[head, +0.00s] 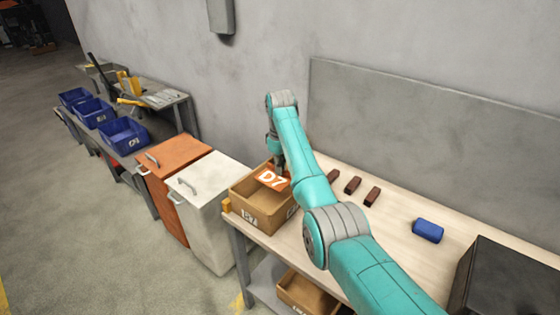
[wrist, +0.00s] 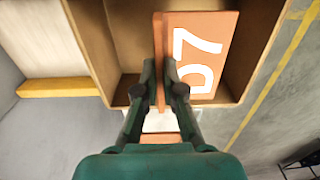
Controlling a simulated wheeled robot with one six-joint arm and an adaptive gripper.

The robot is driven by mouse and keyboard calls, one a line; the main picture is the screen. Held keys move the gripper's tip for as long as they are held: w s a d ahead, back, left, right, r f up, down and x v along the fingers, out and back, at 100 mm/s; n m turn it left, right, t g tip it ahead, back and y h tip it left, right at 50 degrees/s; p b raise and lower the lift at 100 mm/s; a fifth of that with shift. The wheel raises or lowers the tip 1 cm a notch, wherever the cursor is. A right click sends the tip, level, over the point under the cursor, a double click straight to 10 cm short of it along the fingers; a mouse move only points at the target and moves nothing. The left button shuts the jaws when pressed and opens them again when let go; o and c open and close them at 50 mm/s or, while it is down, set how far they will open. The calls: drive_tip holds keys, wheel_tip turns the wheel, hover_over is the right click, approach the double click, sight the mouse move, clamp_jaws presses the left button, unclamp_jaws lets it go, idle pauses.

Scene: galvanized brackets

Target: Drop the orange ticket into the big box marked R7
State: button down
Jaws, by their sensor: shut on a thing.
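The orange ticket (head: 272,180), with white D7 on it, is held over the open top of the big cardboard box (head: 258,212). The box stands at the table's left end; its front label is small and looks like R7 or B7. My gripper (head: 279,166) is partly hidden behind my arm in the head view. In the wrist view my gripper (wrist: 165,82) is shut on the upright edge of the ticket (wrist: 205,50). The ticket's face lies to the right of the fingers, with the box walls (wrist: 262,50) around it. I cannot tell its exact height above the box floor.
Dark red blocks (head: 353,185) and a blue block (head: 428,231) lie on the table (head: 380,238). A black box (head: 505,280) stands at the right. Another cardboard box (head: 308,291) sits below. White (head: 212,205) and orange (head: 173,165) cabinets and blue bins (head: 124,136) are left.

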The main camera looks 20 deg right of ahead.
drive_tip(key=shift+f, duration=1.25)
drive_tip(key=c, duration=1.2)
unclamp_jaws()
drive_tip(key=shift+r, duration=0.15)
wheel_tip(320, 180, up, 12)
drive_tip(key=shift+s, duration=0.1)
